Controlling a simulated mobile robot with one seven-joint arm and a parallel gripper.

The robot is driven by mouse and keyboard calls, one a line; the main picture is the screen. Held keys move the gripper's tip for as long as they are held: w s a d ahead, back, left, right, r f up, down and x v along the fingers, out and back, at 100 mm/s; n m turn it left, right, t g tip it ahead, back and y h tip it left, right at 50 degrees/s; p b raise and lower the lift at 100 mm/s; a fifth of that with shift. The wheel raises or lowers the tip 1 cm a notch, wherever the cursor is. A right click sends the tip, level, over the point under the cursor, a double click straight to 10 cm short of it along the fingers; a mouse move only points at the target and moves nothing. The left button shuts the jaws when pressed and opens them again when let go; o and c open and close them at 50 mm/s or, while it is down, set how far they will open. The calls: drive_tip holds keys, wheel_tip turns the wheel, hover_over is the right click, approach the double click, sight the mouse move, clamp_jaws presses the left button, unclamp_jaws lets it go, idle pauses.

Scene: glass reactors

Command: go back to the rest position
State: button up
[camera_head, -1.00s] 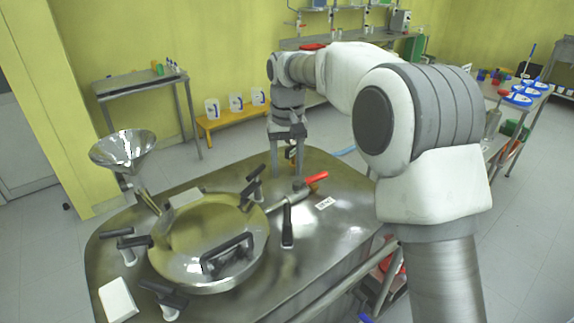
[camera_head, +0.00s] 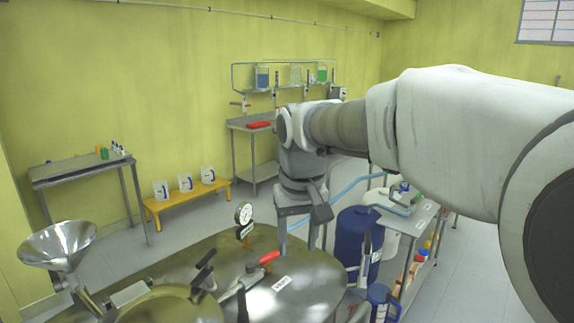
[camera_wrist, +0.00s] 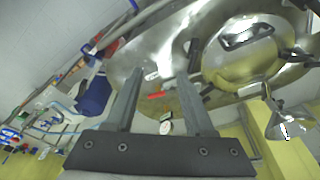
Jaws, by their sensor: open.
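My gripper (camera_head: 303,240) is open with nothing between its fingers. It points down above the right part of the steel reactor (camera_head: 262,245), apart from its top. The wrist view shows both fingers (camera_wrist: 163,82) spread, with the reactor (camera_wrist: 150,55) beyond them. A red valve handle (camera_head: 268,257) and a round pressure gauge (camera_head: 243,213) stand on the reactor, left of my gripper in the head view. The red handle shows between the fingers in the wrist view (camera_wrist: 157,95).
A steel funnel (camera_head: 57,247) is at the left. A blue drum (camera_head: 355,236) and a cart (camera_head: 408,222) stand just right of my gripper. A yellow bench with white jugs (camera_head: 186,183) is at the back. Floor shows between the reactor and the benches.

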drive_tip(key=s+d+f+m+t, duration=0.1)
drive_tip(key=s+d, duration=0.5)
drive_tip(key=s, duration=0.3)
drive_tip(key=s+d+f+m+t, duration=0.1)
drive_tip(key=s+d+f+t, duration=0.1)
drive_tip(key=s+d, duration=0.4)
drive_tip(key=shift+s+m, duration=0.3)
drive_tip(key=shift+s, duration=1.85)
drive_tip(key=shift+d+f, duration=0.1)
